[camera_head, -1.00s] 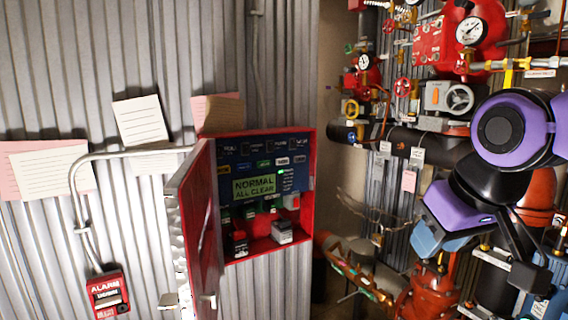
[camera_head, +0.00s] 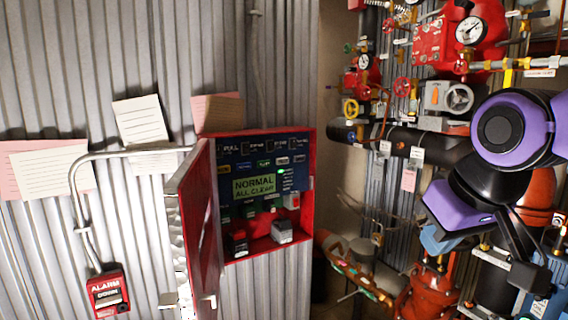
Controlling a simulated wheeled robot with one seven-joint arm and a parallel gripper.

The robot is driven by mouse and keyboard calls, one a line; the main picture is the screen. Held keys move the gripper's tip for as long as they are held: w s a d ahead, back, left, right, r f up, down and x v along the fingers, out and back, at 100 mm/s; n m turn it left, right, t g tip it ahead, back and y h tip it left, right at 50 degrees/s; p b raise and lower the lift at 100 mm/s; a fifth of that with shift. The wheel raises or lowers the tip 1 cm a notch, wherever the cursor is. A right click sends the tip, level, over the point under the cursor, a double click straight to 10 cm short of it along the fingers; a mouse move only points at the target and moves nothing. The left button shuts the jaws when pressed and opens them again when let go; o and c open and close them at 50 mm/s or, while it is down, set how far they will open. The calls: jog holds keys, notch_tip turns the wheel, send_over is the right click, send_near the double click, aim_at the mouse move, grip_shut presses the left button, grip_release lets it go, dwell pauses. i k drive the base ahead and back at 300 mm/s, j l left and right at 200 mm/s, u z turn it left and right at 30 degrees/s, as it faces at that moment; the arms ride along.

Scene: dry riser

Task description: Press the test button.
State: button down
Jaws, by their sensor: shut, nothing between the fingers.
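A red wall cabinet (camera_head: 309,185) stands open, with its red door (camera_head: 200,225) swung out to the left. Inside is a dark blue panel (camera_head: 238,153) with a green display (camera_head: 255,187) reading "NORMAL ALL CLEAR". A small green light (camera_head: 281,171) is lit beside the display. Several small controls and labels sit above and below the display. The lettering is too small to tell which control is the test button. My gripper (camera_head: 532,280) is low at the far right, shut and empty, well apart from the cabinet. Its fingertips are partly lost against dark pipework.
A red alarm box (camera_head: 107,293) is on the corrugated wall at lower left, with a grey conduit (camera_head: 78,200) above it. Paper sheets (camera_head: 140,120) hang on the wall. Red valves, gauges (camera_head: 470,31) and pipes crowd the right side around my arm.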

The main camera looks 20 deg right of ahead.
aim_at(283, 160)
jog(key=i+l+u, duration=0.15)
jog(key=l+u, duration=0.2)
jog(key=i+l+u, duration=0.1)
jog(key=l+u, duration=0.6)
jog(key=l, duration=0.2)
